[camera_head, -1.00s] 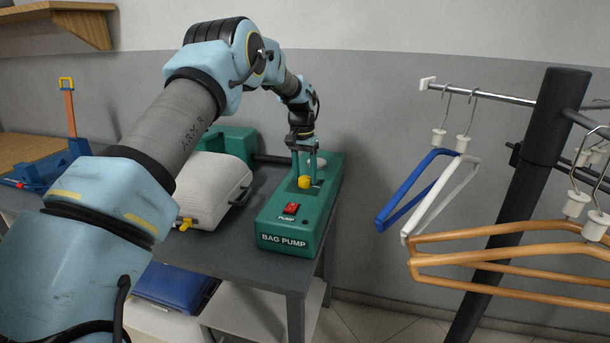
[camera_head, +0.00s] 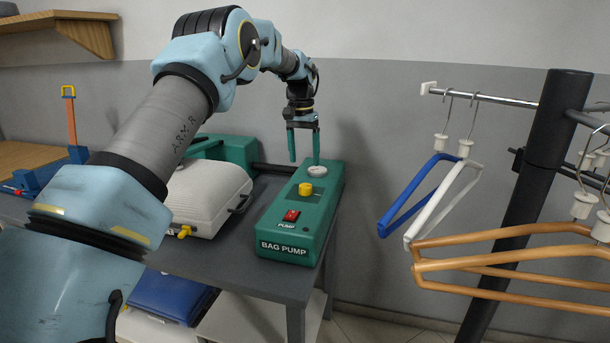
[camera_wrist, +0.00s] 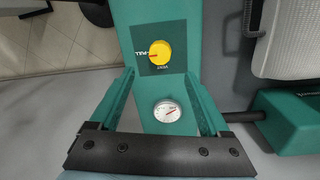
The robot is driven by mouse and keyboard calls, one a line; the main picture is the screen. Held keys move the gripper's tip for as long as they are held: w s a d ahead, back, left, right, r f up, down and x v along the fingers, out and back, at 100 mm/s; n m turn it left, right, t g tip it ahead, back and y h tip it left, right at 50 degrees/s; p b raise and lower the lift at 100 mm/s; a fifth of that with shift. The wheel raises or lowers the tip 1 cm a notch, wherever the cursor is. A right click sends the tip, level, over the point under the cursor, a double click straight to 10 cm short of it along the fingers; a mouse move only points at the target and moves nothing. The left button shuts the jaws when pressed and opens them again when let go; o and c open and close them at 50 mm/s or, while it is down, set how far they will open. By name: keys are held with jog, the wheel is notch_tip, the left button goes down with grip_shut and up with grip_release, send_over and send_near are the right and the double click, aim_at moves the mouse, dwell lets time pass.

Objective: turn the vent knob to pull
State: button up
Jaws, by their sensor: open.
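The yellow vent knob (camera_head: 305,189) sits on top of the green bag pump (camera_head: 285,245). In the wrist view the knob (camera_wrist: 160,50) is on a dark square plate. My gripper (camera_head: 304,160) is open and empty, above and behind the knob, over the round gauge. In the wrist view the gauge (camera_wrist: 167,111) shows between the fingers. No finger touches the knob.
A red switch (camera_head: 291,215) is on the pump's near end. Hangers (camera_head: 440,195) hang from a rack at the right. The air above the pump is clear.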

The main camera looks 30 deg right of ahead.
jog(key=shift+r, duration=1.15)
jog(key=shift+a, duration=0.1)
jog(key=s+a+f+n+t, duration=0.1)
jog(key=s+a+n, duration=0.15)
jog(key=a, duration=1.15)
jog(key=s+a+n, duration=0.1)
jog(key=a+n, duration=0.2)
jog(key=a, duration=1)
jog(key=s+a+f+n, duration=0.2)
jog(key=s+a, duration=0.6)
jog(key=s+a+f+n+t, duration=0.1)
jog(key=s+a+f+n, duration=0.1)
jog(key=s+a, duration=0.7)
jog(key=shift+a+f, duration=0.15)
jog(key=shift+f, duration=0.15)
